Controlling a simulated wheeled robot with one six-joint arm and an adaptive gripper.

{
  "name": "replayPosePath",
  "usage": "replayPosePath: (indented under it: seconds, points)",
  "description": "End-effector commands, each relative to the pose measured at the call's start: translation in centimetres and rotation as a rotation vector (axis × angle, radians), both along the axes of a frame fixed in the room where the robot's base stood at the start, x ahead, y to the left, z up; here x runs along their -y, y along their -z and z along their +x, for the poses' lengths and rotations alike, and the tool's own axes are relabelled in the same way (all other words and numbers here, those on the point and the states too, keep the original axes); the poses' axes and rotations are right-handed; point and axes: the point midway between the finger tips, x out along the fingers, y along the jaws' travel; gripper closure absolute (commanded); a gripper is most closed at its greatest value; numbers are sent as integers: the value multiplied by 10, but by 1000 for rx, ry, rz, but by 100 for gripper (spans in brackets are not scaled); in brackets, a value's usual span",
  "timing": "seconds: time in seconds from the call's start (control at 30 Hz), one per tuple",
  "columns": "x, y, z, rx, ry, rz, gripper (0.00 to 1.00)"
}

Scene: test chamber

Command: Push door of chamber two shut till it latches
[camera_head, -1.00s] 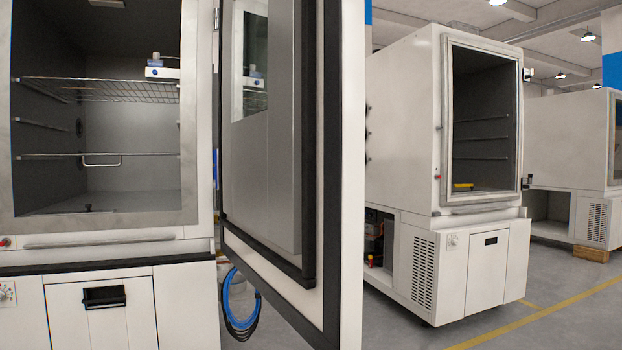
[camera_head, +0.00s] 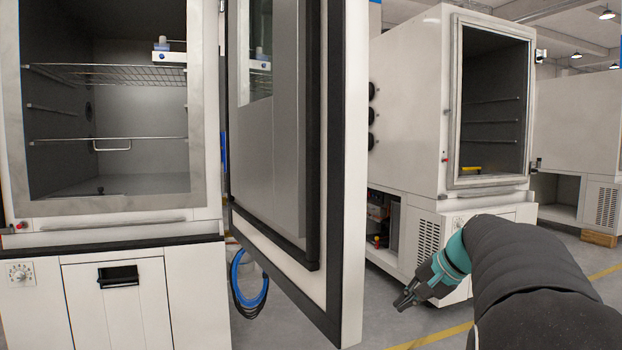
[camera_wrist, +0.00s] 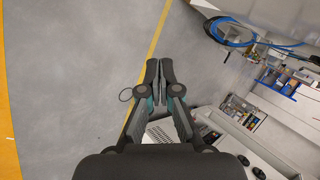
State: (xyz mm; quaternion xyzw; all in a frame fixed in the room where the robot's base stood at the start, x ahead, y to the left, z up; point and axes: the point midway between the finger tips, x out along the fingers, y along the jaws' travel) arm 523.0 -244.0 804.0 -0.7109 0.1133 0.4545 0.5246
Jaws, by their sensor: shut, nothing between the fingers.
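The nearest chamber (camera_head: 105,240) stands at the left in the head view with its interior exposed. Its door (camera_head: 352,190) stands wide open, swung out toward me, with a window and a dark seal on its inner side. I see no number on it. My gripper (camera_head: 403,302) is at the lower right, to the right of the door's free edge and apart from it. It points down and left and is empty. In the wrist view, my gripper (camera_wrist: 159,64) has its fingers together over the grey floor. The door's outer face and latch are hidden.
A second open chamber (camera_head: 410,80) stands behind at the right, with another beyond it (camera_head: 575,130). A blue hose coil (camera_head: 248,285) hangs below the door; a blue hose (camera_wrist: 232,38) also shows in the wrist view. The floor (camera_wrist: 70,85) at the wrist view's left is clear.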

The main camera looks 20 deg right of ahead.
Motion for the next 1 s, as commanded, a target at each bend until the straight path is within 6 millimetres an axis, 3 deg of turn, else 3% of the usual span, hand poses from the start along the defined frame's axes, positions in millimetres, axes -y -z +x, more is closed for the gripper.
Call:
replayPosePath:
  seconds: [0.03,0.2,0.3,0.4,0.5,0.6,0.73,1.0]
  points:
    - [23,-21,15,52,29,76,100]
    - [36,-127,44,274,-34,350,100]
    - [41,-185,42,395,-123,471,100]
    - [44,-231,29,490,-223,551,100]
    - [45,-260,15,556,-309,596,100]
    - [46,-277,4,595,-366,621,100]
    - [41,-284,0,613,-398,630,100]
    - [9,-284,21,613,-401,632,100]
